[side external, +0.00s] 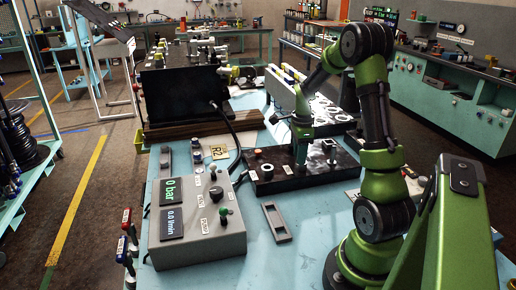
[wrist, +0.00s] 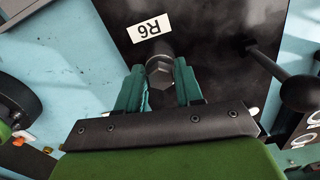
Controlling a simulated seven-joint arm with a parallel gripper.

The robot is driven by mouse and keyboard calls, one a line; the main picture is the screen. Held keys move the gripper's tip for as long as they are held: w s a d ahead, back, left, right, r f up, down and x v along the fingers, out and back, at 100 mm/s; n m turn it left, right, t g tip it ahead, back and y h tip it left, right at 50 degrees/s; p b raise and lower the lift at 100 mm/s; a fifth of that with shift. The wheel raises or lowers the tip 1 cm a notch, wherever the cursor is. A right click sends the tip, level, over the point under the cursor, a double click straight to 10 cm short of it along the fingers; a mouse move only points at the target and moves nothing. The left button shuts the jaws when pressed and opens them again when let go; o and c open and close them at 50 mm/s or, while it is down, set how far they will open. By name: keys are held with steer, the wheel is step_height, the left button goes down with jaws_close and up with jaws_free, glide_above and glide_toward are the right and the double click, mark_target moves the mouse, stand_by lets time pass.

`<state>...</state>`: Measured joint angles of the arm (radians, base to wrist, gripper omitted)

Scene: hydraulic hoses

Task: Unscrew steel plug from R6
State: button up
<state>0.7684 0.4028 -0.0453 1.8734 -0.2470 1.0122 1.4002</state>
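In the wrist view, the steel plug (wrist: 159,73) has a grey hex head and sits at a dark panel (wrist: 205,28), just below the white R6 label (wrist: 148,27). My gripper (wrist: 160,78) has its two teal fingers on either side of the hex head, very close to it. I cannot tell whether both fingers press on it. The plug's seat is partly hidden by its own body. In the side external view, my gripper (side external: 300,152) points down over the black base block on the table, and the plug cannot be made out.
A dark rod with a round knob (wrist: 300,93) stands right of my gripper. In the side external view, a grey control box (side external: 200,225) reading 0 bar stands at the front left of the blue table. A grey slotted part (side external: 276,222) lies beside it. A black hose (side external: 232,135) curves behind.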

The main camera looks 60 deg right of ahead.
steer(key=o, duration=0.4)
steer(key=shift+c, duration=0.2)
step_height(320, 180, up, 17)
steer(key=shift+f, duration=0.1)
stand_by(0.4)
